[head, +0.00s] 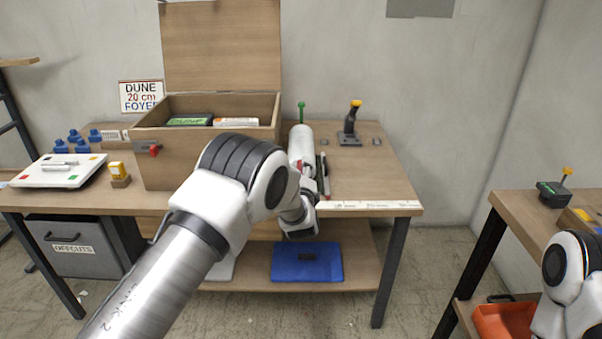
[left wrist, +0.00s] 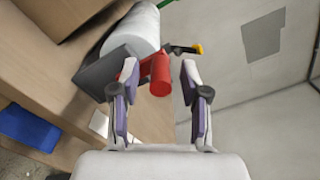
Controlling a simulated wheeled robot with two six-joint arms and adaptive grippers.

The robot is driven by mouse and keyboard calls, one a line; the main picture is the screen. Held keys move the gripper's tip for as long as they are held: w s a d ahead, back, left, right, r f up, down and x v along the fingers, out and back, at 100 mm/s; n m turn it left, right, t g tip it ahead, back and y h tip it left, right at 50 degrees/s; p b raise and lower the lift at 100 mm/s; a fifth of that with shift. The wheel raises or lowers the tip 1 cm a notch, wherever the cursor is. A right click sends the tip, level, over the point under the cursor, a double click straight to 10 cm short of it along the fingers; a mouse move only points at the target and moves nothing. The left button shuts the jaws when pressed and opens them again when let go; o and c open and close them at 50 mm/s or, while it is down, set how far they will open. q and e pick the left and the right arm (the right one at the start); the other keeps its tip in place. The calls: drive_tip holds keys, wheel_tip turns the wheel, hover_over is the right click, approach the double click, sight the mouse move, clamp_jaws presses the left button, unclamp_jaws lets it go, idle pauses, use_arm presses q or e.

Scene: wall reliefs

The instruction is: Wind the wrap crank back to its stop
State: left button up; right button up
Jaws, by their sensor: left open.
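The wrap roll (head: 300,145) is a white cylinder lying near the right part of the bench, beside the wooden chest. It also shows in the left wrist view (left wrist: 137,30), with a dark grey plate at its near end. The wrap crank's red handle (left wrist: 160,74) sticks out there toward my left gripper (left wrist: 159,80). The gripper is open, with one finger on each side of the handle's near end; I cannot tell whether they touch. In the head view my left arm hides much of this area. My right gripper is out of view; only its arm shows at the right.
The open wooden chest (head: 205,150) stands left of the roll. A black joystick (head: 349,130) with a yellow top stands to its right. A blue mat (head: 306,262) lies on the lower shelf. A second bench (head: 520,208) is at the right, with floor between.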

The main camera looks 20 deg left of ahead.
use_arm(q)
drive_tip(key=v, duration=1.2)
